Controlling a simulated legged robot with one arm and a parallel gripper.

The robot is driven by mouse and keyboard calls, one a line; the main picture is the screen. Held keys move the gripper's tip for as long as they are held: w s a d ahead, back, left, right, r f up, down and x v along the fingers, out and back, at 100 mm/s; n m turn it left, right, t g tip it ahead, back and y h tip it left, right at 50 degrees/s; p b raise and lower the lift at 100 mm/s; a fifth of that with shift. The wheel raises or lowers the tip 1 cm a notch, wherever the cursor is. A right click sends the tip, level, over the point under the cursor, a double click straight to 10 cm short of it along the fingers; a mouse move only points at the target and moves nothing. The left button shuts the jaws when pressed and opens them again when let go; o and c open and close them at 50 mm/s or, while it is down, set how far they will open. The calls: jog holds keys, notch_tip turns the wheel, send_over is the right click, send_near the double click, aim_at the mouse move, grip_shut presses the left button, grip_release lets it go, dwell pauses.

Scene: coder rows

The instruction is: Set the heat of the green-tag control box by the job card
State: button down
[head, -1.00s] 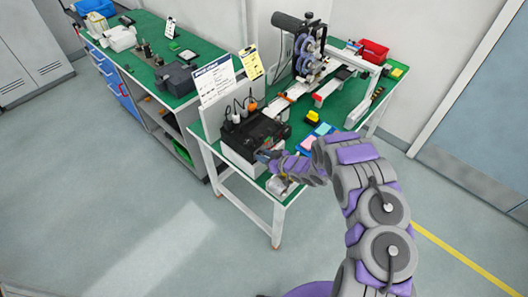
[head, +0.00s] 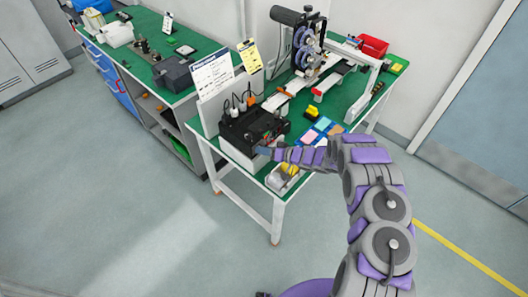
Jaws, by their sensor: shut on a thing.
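The black control box (head: 246,131) sits near the left corner of the green-topped bench, with orange-tipped plugs and cables behind its top. I cannot make out a green tag or the heat setting at this size. My gripper (head: 263,150) is at the box's front right edge, shut on a small part there that the jaws hide. A white sheet with a blue header (head: 212,79) stands behind the box, and a yellow card (head: 249,57) stands to its right. Their text is too small to read, and I cannot tell which is the job card.
A reel machine (head: 306,48) stands behind, with a red bin (head: 373,47) to its right. Coloured pads (head: 313,134), a yellow block (head: 312,113) and a tape dispenser (head: 284,176) lie near my arm. The floor at left is clear.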

jog(key=shift+w+d, duration=0.1)
dwell(0.3)
jog(key=c, duration=1.1)
grip_release()
jog(key=shift+w, duration=0.1)
jog(key=v, duration=1.7)
jog(key=shift+d, duration=0.3)
jog(key=shift+o, duration=0.3)
